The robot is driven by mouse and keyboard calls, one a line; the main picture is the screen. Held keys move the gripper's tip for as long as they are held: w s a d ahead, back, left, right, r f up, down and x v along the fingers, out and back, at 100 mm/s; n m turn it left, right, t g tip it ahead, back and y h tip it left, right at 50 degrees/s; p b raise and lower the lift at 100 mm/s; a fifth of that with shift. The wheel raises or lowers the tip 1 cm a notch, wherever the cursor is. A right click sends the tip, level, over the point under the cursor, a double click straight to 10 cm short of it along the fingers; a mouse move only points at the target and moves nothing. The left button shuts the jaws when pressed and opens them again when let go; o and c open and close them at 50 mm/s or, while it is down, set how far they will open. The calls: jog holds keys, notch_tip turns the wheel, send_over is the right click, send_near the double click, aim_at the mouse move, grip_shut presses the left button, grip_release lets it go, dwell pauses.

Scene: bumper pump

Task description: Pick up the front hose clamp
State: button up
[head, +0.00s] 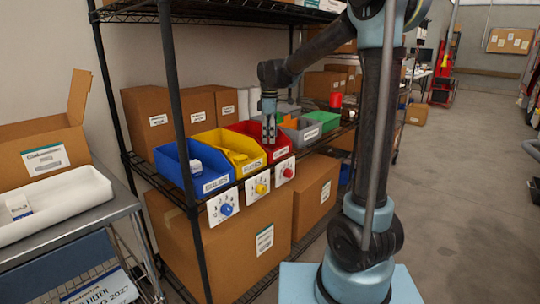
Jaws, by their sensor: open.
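No hose clamp can be made out in the head view. My gripper (269,139) points straight down over the red bin (279,149) on the wire shelf. Its fingertips are small at this distance; they look open, and no held object shows. The gripper and the bin walls hide much of the inside of the red bin. I cannot tell whether the fingertips touch anything in it.
A yellow bin (235,147) with yellow parts and a blue bin (195,160) with a white item stand to the left. Grey bins (325,119) stand to the right. Cards with coloured knobs hang below the bins. A dark shelf post (175,110) rises at the front.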

aim_at(270, 150)
jog(key=shift+s+f, duration=0.15)
jog(key=shift+f, duration=2.7)
jog(key=c, duration=1)
